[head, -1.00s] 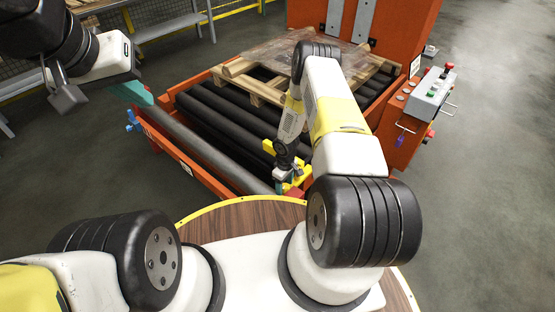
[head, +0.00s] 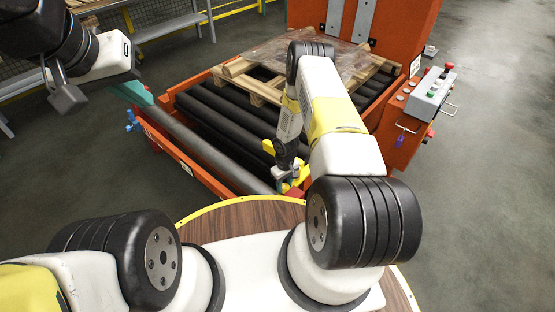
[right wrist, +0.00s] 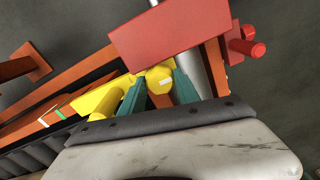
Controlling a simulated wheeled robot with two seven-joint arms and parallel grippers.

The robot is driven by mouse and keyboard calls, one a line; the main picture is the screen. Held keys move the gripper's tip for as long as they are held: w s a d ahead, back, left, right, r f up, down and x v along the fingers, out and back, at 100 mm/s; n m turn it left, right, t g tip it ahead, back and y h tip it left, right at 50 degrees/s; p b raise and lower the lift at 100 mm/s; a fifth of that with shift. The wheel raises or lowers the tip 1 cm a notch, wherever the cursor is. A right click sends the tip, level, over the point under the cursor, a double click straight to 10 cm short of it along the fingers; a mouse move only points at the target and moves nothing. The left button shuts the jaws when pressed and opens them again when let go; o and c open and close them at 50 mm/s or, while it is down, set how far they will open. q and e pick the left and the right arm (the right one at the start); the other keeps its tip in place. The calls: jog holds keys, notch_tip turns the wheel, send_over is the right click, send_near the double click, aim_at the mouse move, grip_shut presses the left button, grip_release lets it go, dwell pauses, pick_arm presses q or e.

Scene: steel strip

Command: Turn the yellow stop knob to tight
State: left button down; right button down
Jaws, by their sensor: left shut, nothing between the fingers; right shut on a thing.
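The yellow stop knob (right wrist: 159,80) is a round yellow end with a small white label in the right wrist view. My right gripper (right wrist: 160,90) has its two teal fingers on either side of it and is shut on it. In the head view my right gripper (head: 287,186) is at the near end of the roller bed, and my own arm partly hides the knob there. A yellow stop bar (right wrist: 103,97) extends left of the knob. My left gripper (head: 68,96) is shut and empty, raised at the upper left, away from the rollers.
A red block (right wrist: 168,38) sits just beyond the knob, with a red round part (right wrist: 250,48) to its right. Black rollers (head: 225,125) in an orange frame carry a wooden pallet (head: 262,92). A control box (head: 430,95) stands at right. Open floor lies right.

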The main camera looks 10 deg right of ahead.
aim_at(285, 186)
jog(key=c, duration=0.9)
grip_release()
jog(key=shift+r, duration=0.1)
notch_tip(285, 186, up, 8)
jog(key=shift+f, duration=0.15)
